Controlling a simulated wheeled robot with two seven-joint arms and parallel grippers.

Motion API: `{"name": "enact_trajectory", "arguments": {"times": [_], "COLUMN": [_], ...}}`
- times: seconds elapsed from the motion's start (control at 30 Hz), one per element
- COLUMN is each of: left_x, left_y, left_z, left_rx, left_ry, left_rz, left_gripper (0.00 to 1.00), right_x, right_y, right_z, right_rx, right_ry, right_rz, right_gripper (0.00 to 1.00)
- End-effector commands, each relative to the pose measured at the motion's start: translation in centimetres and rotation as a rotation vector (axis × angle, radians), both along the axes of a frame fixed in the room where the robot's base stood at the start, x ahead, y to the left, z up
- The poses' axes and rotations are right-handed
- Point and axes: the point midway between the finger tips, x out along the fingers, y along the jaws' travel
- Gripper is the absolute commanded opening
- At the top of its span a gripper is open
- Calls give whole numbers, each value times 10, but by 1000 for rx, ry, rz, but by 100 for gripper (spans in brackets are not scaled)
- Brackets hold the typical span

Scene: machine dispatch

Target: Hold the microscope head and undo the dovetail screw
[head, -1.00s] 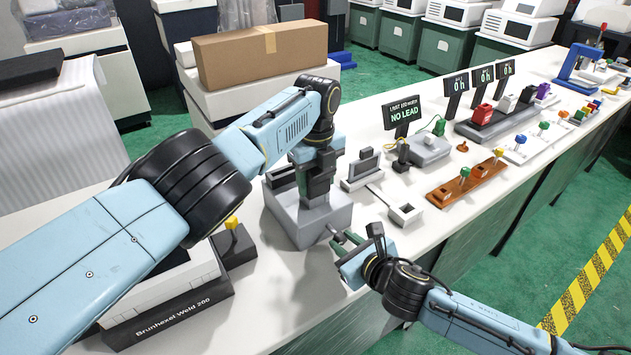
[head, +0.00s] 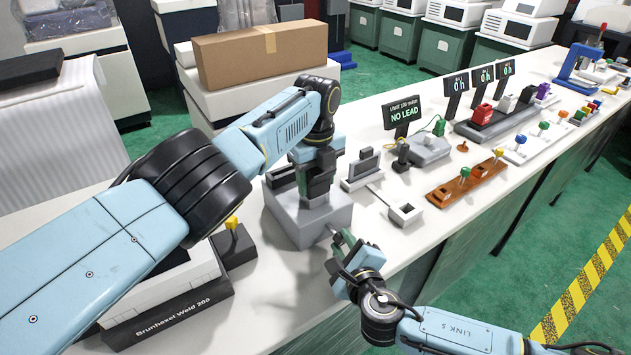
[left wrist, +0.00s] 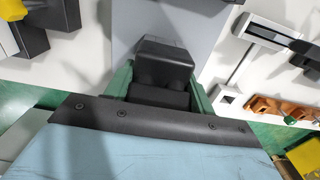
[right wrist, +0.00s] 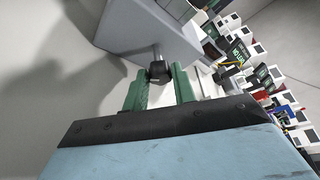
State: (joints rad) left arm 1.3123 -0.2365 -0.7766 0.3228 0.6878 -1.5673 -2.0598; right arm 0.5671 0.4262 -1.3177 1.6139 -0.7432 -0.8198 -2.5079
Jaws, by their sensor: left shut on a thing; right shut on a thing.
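The microscope head (head: 317,189) is a dark block standing on a square grey base (head: 325,221). My left gripper (head: 317,171) comes down on it from above and is shut on it; in the left wrist view the dark head (left wrist: 163,62) sits between the green fingers. The dovetail screw has a dark knob (right wrist: 158,73) on a thin shaft coming out of the side of the grey body (right wrist: 140,28). My right gripper (head: 341,241) is shut on the knob at the base's front side. The fingers hide most of the screw in the head view.
A dark block with a yellow knob (head: 232,235) stands left of the base. A small grey stand (head: 361,170) and a square holder (head: 405,214) lie to the right. An orange-brown rack (head: 465,185) and a "NO LEAD" display (head: 402,114) are farther right.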

Motion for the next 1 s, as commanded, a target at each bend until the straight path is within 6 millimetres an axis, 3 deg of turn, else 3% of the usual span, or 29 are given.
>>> {"name": "enact_trajectory", "arguments": {"times": [0.27,0.3,0.5,1.0], "left_x": [1,1,0,0], "left_y": [0,0,0,0], "left_z": [1,1,1,1], "left_rx": [1,0,0,0], "left_ry": [-3,-2,-2,-1], "left_rz": [0,0,0,-1], "left_gripper": [23,23,23,23], "right_x": [0,0,0,-5], "right_y": [0,0,0,-4], "right_z": [-1,-1,-1,-1], "right_rx": [-50,-50,-48,-47], "right_ry": [-35,-35,-34,-32], "right_rz": [-2,-1,-2,-1], "right_gripper": [8,28,52,52]}}
